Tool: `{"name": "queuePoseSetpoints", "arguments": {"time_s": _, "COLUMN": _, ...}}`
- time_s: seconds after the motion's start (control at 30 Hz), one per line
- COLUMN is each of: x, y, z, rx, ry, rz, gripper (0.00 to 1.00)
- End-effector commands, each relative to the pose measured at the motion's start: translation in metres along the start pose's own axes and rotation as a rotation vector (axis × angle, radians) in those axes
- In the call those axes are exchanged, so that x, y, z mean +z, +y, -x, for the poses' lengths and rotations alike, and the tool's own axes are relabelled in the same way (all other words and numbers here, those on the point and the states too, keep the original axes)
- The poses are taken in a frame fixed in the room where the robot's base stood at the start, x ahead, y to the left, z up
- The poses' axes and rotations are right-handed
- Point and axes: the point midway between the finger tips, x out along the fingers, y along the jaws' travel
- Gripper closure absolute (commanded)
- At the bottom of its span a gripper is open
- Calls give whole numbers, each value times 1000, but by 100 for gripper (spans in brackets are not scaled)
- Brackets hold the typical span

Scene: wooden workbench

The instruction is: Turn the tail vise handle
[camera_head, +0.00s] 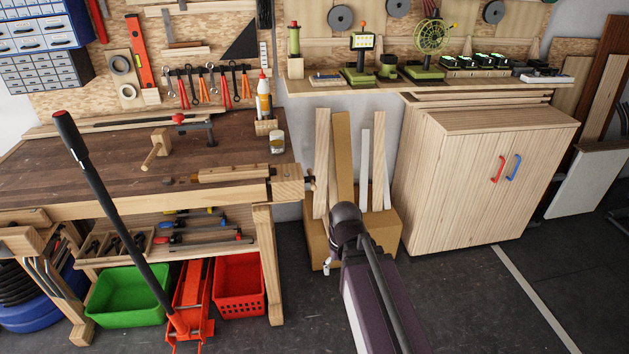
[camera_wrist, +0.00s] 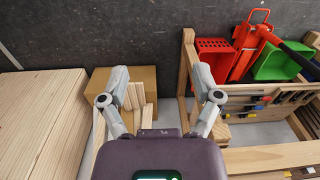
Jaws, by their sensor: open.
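The tail vise (camera_head: 287,184) is a pale wooden block at the right end of the workbench in the head view. Its small handle (camera_head: 312,181) sticks out on the right side of the block, with a dark, pinkish end. My gripper (camera_wrist: 161,88) is open and empty in the wrist view, its two grey fingers spread wide. In the head view my arm hides most of it; a pale fingertip shows below and right of the vise, apart from it. In the wrist view a pale wooden block (camera_wrist: 221,132) lies right of my gripper; the handle cannot be made out there.
The workbench (camera_head: 90,165) carries a wooden clamp block and a glue bottle (camera_head: 263,97). A cardboard box (camera_head: 385,236) with upright boards stands behind my arm. A pale cabinet (camera_head: 470,190) stands to the right. A red crate (camera_head: 239,283) sits beneath the bench.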

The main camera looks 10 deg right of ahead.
Motion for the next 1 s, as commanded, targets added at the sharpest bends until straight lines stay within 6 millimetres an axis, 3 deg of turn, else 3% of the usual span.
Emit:
{"name": "queuePoseSetpoints", "arguments": {"time_s": 0.27, "x": -58, "y": -16, "z": -27, "rx": -167, "ry": -5, "rz": 205, "gripper": 18}}
{"name": "queuePoseSetpoints", "arguments": {"time_s": 0.53, "x": -142, "y": -19, "z": -50, "rx": -437, "ry": 92, "rz": 559, "gripper": 18}}
{"name": "queuePoseSetpoints", "arguments": {"time_s": 0.77, "x": -214, "y": -9, "z": -57, "rx": -647, "ry": 285, "rz": 870, "gripper": 18}}
{"name": "queuePoseSetpoints", "arguments": {"time_s": 1.0, "x": -289, "y": 17, "z": -56, "rx": -803, "ry": 590, "rz": 1178, "gripper": 18}}
